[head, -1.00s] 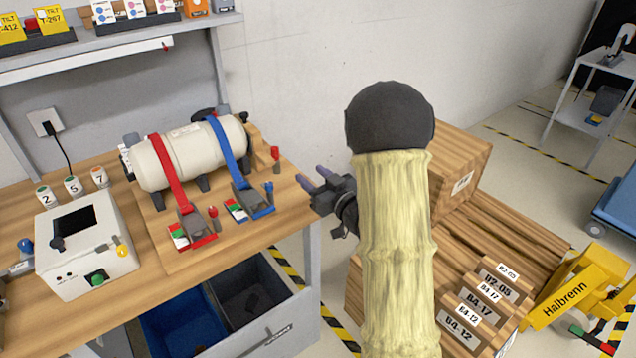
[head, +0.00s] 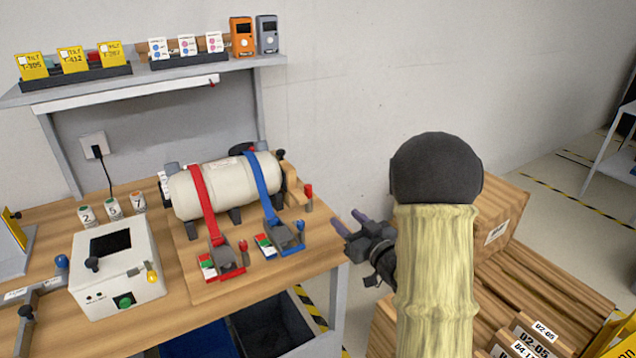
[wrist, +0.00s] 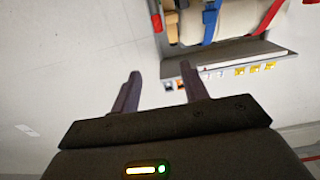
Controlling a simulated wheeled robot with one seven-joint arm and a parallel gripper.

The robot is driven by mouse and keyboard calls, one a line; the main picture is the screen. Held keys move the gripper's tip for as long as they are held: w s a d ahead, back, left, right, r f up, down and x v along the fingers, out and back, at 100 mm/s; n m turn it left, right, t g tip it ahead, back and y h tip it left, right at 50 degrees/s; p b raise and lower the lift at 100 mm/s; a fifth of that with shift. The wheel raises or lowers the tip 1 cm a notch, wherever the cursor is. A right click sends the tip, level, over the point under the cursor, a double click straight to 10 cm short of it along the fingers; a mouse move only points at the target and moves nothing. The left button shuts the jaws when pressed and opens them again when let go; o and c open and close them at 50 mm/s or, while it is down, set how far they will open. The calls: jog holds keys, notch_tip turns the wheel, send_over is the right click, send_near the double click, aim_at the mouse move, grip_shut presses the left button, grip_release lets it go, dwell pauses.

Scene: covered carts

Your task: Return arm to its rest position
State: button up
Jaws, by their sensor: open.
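My gripper (head: 352,232) is open and empty at the right end of the workbench, with its two dark fingers pointing left. My arm, in a pale yellow sleeve with a dark rounded joint, rises on the right of the head view. In the wrist view my gripper (wrist: 160,92) shows two parted fingers with nothing between them. A cream tank (head: 222,185) with a red strap (head: 203,203) and a blue strap (head: 261,187) lies on the bench, left of my gripper and apart from it.
A white control box (head: 118,272) stands on the wooden workbench (head: 180,318). A shelf (head: 150,83) with yellow cards and small devices is above. Wooden crates (head: 500,215) stand right of my arm. Plain wall is behind my gripper.

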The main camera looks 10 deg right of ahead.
jog(key=s+a+f+m+g+h, duration=0.2)
jog(key=s+a+f+g+h, duration=0.15)
jog(key=s+g, duration=0.55)
jog(key=s+a+f+m+g+h, duration=0.25)
jog(key=s+f+g, duration=0.2)
jog(key=s, duration=0.75)
notch_tip(320, 180, up, 14)
jog(key=g+p, duration=0.1)
jog(key=p, duration=1.1)
jog(key=shift+s+f+n+p, duration=0.15)
jog(key=shift+s+n+p, duration=0.25)
jog(key=shift+n, duration=0.05)
jog(key=shift+a, duration=0.1)
